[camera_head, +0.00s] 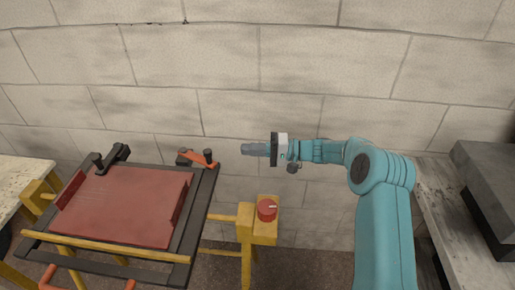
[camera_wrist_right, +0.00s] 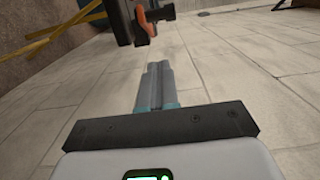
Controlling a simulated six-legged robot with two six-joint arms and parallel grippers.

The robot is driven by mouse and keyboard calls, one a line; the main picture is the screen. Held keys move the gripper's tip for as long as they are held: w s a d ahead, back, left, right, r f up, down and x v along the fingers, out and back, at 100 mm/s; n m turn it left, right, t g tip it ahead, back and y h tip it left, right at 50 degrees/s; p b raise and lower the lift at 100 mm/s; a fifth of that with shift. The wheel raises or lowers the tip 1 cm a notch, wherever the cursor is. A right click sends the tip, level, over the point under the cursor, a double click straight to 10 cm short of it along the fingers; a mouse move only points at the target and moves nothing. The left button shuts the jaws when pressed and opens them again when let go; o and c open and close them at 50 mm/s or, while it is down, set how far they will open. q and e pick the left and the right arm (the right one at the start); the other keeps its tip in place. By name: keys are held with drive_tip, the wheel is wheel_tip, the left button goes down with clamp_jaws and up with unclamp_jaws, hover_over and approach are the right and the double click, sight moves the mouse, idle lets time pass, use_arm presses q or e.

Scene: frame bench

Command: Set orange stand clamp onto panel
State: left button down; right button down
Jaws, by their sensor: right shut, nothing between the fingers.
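The orange clamp (camera_head: 197,158) sits at the far right corner of the black frame (camera_head: 203,205), with a dark knob at its right end. The red panel (camera_head: 125,207) lies tilted in the frame. I cannot tell whether the clamp touches the panel. In the right wrist view the clamp (camera_wrist_right: 155,14) shows at the top, beside a dark bar. My right gripper (camera_head: 246,149) is shut and empty, pointing left, a short way right of the clamp and apart from it. It also shows in the right wrist view (camera_wrist_right: 157,67). My left gripper is out of view.
A black clamp (camera_head: 110,157) stands at the frame's far left corner. A yellow bar (camera_head: 105,248) crosses the front, with orange handles below. A yellow post carries a red knob (camera_head: 266,210). A grey bench (camera_head: 460,230) stands right, a block wall (camera_head: 230,60) behind.

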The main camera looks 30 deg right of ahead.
drive_tip(key=w+a, duration=0.1)
drive_tip(key=a, duration=0.7)
drive_tip(key=shift+p, duration=0.3)
drive_tip(key=shift+w+d, duration=0.1)
drive_tip(key=shift+w, duration=0.05)
drive_tip(key=shift+r, duration=0.1)
drive_tip(key=shift+a, duration=0.2)
